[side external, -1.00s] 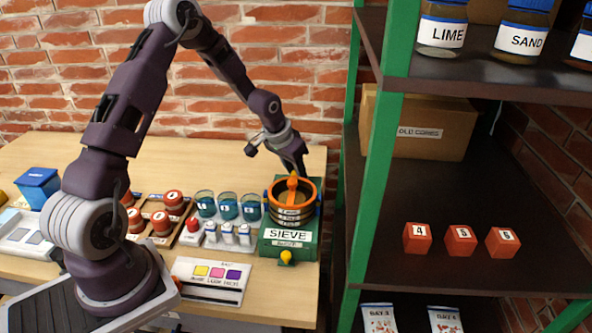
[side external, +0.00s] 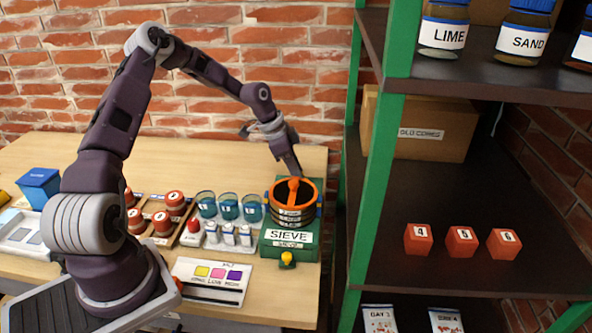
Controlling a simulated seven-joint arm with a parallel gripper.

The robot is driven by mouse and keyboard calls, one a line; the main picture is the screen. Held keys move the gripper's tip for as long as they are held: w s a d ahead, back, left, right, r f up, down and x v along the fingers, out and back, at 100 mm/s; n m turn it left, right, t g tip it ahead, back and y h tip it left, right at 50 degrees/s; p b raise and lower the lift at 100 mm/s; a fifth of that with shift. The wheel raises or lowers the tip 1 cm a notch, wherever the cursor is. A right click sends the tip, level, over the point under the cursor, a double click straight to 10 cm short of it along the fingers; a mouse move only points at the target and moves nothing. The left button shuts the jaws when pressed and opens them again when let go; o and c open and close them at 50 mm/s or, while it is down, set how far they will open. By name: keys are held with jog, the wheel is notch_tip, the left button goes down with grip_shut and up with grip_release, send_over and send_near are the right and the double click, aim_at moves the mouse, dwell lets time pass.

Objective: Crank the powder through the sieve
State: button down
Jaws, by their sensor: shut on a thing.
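The sieve (side external: 291,216) is a stack of dark rings with an orange rim on a green base labelled SIEVE, at the right end of the table. An orange crank bar (side external: 294,191) with a knob lies across its top. My gripper (side external: 294,174) reaches down from the upper left to the back of the sieve's top and is shut on the crank knob. The fingertips are small and partly hidden here. The inside of the sieve looks dark, and I cannot make out powder in it. A yellow knob (side external: 287,258) sits on the front of the base.
Blue-green cups (side external: 229,207) and small white bottles (side external: 229,235) stand left of the sieve. Red-capped jars (side external: 163,222) sit in a wooden rack. A green-posted shelf (side external: 385,200) rises close on the right. A colour card (side external: 212,281) lies in front.

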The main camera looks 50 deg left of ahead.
jog(key=shift+s+f, duration=0.1)
jog(key=shift+f, duration=0.05)
dwell(0.4)
jog(key=c, duration=1.1)
grip_release()
jog(key=v, duration=0.7)
jog(key=s+d+r+n+y, duration=0.2)
jog(key=s+d+r+y, duration=0.2)
jog(key=s+d+r, duration=1.05)
jog(key=s+d+r+n, duration=0.1)
jog(key=s, duration=0.4)
jog(key=s+d+n+t+h, duration=0.1)
jog(key=s+d+n, duration=0.1)
jog(key=s, duration=0.3)
jog(key=s+d+r+n, duration=0.1)
jog(key=s+d, duration=0.1)
jog(key=s, duration=0.3)
jog(key=shift+s+d+r+n+t, duration=0.2)
jog(key=shift+s+r+n+t, duration=0.1)
jog(key=shift+r+t, duration=0.1)
